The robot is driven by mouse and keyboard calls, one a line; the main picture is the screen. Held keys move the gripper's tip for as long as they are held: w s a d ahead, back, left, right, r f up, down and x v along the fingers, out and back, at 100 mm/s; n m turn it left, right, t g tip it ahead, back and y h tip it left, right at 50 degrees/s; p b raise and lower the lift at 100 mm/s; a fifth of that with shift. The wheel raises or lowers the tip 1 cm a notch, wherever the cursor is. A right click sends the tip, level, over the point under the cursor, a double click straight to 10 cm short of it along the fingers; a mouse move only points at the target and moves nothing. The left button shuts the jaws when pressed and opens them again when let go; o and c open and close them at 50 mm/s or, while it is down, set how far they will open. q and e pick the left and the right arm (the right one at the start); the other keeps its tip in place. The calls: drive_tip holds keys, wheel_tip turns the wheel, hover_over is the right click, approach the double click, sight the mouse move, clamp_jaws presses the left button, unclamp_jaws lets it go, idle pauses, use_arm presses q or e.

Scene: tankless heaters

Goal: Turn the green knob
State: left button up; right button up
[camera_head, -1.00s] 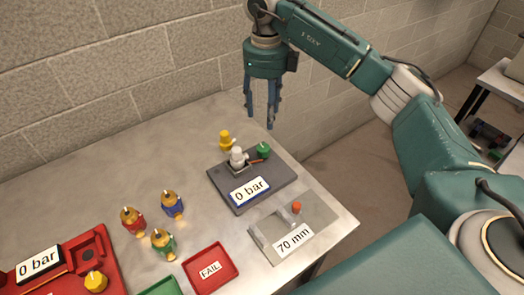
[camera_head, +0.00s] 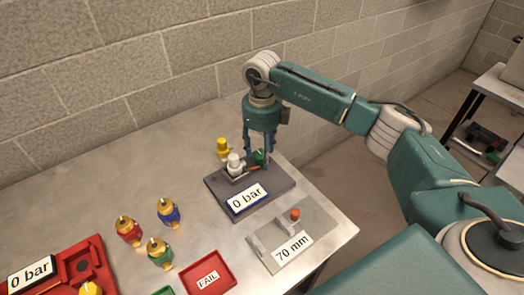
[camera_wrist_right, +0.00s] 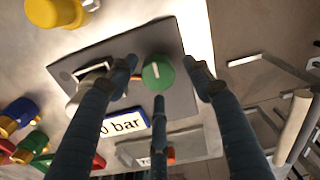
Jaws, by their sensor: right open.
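The green knob (camera_head: 260,157) stands on the back right part of a dark grey plate (camera_head: 273,190) with a "0 bar" display (camera_head: 246,198). In the right wrist view the green knob (camera_wrist_right: 158,72) shows from above with a white line on its top. My right gripper (camera_head: 262,152) points down just over the knob. In the wrist view its fingers (camera_wrist_right: 160,85) are spread open around the knob, with no clear contact. A white fitting (camera_head: 235,165) sits beside the knob on the plate. My left gripper is not in view.
A yellow knob (camera_head: 222,147) stands behind the plate. A "70 mm" gauge (camera_head: 318,225) lies in front right. Red, blue and green brass-topped valves (camera_head: 168,213) stand to the left, near a red "FAIL" tray (camera_head: 223,286) and a red "0 bar" station (camera_head: 103,270).

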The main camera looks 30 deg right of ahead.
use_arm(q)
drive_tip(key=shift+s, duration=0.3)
use_arm(e)
drive_tip(key=shift+f, duration=0.4)
drive_tip(key=c, duration=1.1)
